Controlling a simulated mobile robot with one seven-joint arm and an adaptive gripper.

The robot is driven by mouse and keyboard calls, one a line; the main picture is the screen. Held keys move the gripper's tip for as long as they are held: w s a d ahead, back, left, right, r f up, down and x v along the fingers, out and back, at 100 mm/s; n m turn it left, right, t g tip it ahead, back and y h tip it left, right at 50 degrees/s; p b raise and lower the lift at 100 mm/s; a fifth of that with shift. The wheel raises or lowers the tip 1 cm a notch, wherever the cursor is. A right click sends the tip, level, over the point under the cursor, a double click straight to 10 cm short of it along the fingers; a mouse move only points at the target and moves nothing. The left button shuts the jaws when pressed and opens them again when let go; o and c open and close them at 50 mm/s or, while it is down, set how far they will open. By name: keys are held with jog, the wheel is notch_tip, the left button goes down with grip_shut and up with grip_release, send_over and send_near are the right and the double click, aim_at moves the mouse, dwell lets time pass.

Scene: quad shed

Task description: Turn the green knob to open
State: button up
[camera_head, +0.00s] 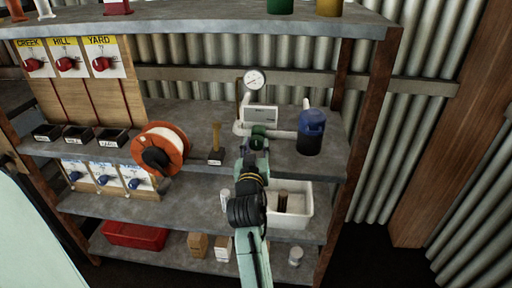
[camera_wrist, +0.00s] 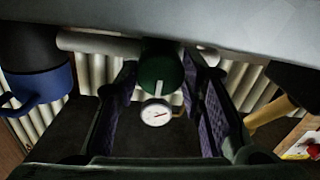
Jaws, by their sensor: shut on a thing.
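The green knob (camera_head: 258,131) sits on the pale pipe in front of a small white box on the middle shelf. My gripper (camera_head: 256,146) reaches it from the front, and the arm hides part of the knob's lower side. In the wrist view the round green knob (camera_wrist: 160,66) lies between the two purple-padded fingers of my gripper (camera_wrist: 165,74), with a finger at each side. A white mark shows on the knob's lower edge. The gripper is shut on the knob. The contact at the fingertips is partly dark.
A dial gauge (camera_head: 254,81) stands above the pipe. A blue-lidded container (camera_head: 311,132) stands close on the right. A yellow-handled tool (camera_head: 216,146) and an orange reel (camera_head: 161,149) stand left. A white bin (camera_head: 305,204) sits on the shelf below, behind my arm.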

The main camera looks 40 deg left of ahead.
jog(key=shift+c, duration=1.4)
jog(key=m+b, duration=0.3)
jog(key=shift+f+m, duration=0.15)
jog(key=shift+m, duration=0.25)
jog(key=m+b, duration=0.2)
jog(key=m, duration=0.2)
jog(key=shift+m+b, duration=0.3)
jog(key=shift+b, duration=0.05)
jog(key=m+b, duration=0.3)
jog(key=m, duration=0.2)
jog(key=shift+m+t, duration=0.3)
jog(key=shift+m+b, duration=1.25)
jog(key=shift+m, duration=0.75)
jog(key=shift+m, duration=0.3)
